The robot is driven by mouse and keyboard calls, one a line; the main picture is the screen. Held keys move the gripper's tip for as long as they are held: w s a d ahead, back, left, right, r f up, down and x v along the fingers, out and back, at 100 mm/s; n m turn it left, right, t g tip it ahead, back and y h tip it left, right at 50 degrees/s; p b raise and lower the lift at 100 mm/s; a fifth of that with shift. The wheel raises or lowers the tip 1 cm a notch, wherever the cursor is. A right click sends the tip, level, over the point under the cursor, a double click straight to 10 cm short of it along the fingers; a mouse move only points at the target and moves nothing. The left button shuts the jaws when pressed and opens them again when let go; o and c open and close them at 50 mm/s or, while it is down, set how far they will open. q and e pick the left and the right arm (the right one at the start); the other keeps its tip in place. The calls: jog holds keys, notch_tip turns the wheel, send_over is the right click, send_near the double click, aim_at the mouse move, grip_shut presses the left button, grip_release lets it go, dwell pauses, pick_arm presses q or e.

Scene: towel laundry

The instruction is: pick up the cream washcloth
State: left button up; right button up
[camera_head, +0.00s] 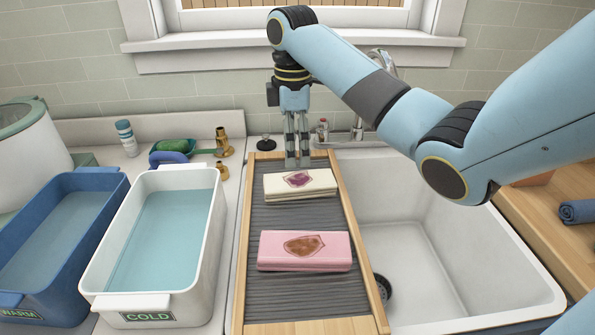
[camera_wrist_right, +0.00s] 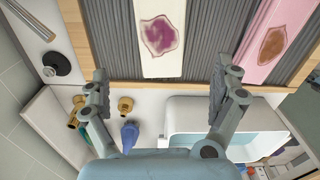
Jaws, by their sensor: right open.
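The cream washcloth (camera_head: 318,188) is folded flat, with a purple stain on top, and lies on the far part of a grey ribbed board (camera_head: 310,302) in a wooden frame. My right gripper (camera_head: 298,150) points down just behind and above the cloth's far edge. In the right wrist view the cream washcloth (camera_wrist_right: 162,66) lies ahead between the spread, empty fingers of the right gripper (camera_wrist_right: 164,82). The fingers look apart from the cloth. My left gripper is not in view.
A folded pink cloth (camera_head: 304,258) with a brown stain lies nearer on the board. The white COLD tub (camera_head: 218,235) and blue WARM tub (camera_head: 90,182) stand left. The sink (camera_head: 440,245) is right, with a faucet (camera_head: 385,62) behind. Small bottles and brass fittings stand at the back.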

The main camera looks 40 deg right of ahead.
aim_at(291, 180)
jog(key=f, duration=0.3)
jog(key=shift+s+a+f, duration=0.15)
jog(key=shift+s+f, duration=0.05)
jog(key=shift+f, duration=0.2)
jog(key=f, duration=0.5)
jog(key=shift+w+a+p, duration=0.15)
jog(key=shift+w+p, duration=0.15)
jog(key=shift+p, duration=0.1)
jog(key=shift+f, duration=0.35)
jog(key=c, duration=0.3)
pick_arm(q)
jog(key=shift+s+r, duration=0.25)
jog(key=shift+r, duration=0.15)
pick_arm(e)
jog(key=c, duration=1)
